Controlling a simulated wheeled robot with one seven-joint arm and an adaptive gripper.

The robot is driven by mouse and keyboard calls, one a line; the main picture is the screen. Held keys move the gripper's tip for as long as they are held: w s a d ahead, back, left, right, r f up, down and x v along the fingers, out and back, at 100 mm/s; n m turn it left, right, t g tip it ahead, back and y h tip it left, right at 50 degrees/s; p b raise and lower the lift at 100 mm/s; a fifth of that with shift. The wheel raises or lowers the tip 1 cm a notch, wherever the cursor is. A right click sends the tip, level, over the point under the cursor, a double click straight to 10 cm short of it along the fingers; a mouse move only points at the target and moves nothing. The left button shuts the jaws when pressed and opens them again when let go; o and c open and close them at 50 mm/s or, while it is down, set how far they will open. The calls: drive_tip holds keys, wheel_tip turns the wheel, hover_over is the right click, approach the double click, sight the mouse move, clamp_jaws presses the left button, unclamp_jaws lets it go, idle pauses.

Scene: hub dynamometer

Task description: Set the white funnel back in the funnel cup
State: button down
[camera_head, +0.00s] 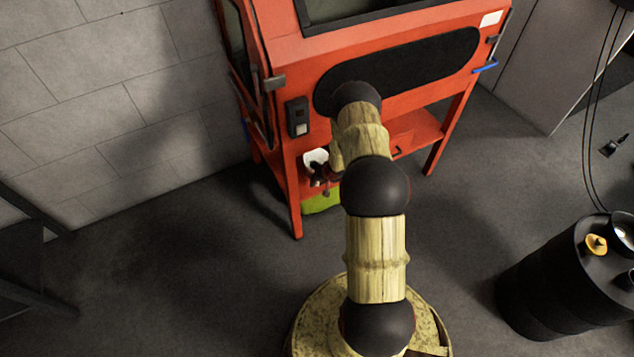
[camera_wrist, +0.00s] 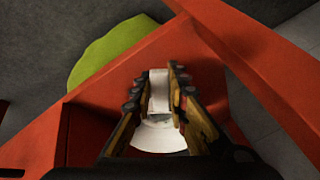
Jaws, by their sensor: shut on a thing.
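The white funnel (camera_wrist: 158,138) is between the fingers of my gripper (camera_wrist: 160,92) in the wrist view. The fingers are shut on its narrow part, and its wider part shows nearer the camera. In the head view the funnel (camera_head: 316,157) shows as a small white shape by my gripper (camera_head: 320,178), beside the front left leg of the red cabinet. The gripper is over red frame parts in the wrist view; I cannot tell whether the funnel touches them. I cannot make out the funnel cup in either view.
The red cabinet (camera_head: 405,92) stands on legs, with red bars close around my gripper. A yellow-green object (camera_head: 322,203) is low beneath it. A black drum (camera_head: 560,280) with small items on top stands at the right.

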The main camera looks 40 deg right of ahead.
drive_tip(key=c, duration=1.8)
unclamp_jaws()
drive_tip(key=shift+o, duration=0.7)
drive_tip(key=shift+r, duration=0.1)
drive_tip(key=v, duration=1.1)
drive_tip(key=shift+s+r, duration=0.2)
drive_tip(key=shift+r, duration=0.15)
